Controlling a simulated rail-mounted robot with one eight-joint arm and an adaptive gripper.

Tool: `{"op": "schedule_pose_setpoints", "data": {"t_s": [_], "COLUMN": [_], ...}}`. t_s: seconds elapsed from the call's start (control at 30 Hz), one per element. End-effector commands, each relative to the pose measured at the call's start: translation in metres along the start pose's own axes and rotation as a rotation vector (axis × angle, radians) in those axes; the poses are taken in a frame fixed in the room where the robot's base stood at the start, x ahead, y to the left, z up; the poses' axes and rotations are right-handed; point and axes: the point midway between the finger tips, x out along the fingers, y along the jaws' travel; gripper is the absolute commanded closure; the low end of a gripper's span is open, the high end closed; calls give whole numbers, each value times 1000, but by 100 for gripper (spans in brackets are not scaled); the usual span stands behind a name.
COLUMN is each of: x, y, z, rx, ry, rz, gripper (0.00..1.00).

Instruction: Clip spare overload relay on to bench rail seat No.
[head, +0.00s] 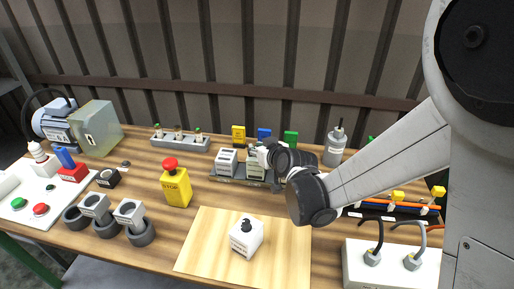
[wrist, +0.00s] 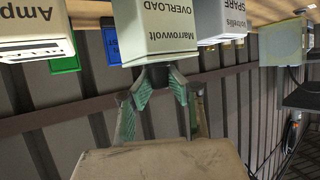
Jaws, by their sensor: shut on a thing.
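My gripper (wrist: 160,85) is shut on a pale box marked "Marrowvolt OVERLOAD" (wrist: 175,32), holding it near its lower picture edge in the wrist view. In the head view the gripper (head: 266,156) is at the bench rail (head: 225,179), and the held relay (head: 256,168) appears at the rail, partly hidden by the gripper. I cannot tell whether it is seated. A pale box marked "SPARE" (wrist: 226,22) is close beside it in the wrist view. Another relay-like box (head: 227,160) stands on the rail to its left in the head view.
A white box with a black knob (head: 246,238) sits on the light wooden board (head: 200,255). A yellow stop button (head: 174,182) stands left of the rail. Yellow (head: 238,135), blue (head: 264,135) and green blocks (head: 290,139) stand behind. A box marked "Amp" (wrist: 36,35) is close in the wrist view.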

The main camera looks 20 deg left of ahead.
Motion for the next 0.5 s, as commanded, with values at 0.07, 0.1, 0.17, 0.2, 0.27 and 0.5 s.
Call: {"op": "schedule_pose_setpoints", "data": {"t_s": [0.07,0.1,0.17,0.2,0.27,0.5], "x": [1,2,2,2,3,5], "y": [0,0,0,0,0,0], "z": [2,3,4,5,6,10], "rx": [0,0,0,0,0,0], "ry": [1,1,1,1,1,1], "rz": [0,0,0,0,0,0], "gripper": [100,100,100,100,100,100]}}
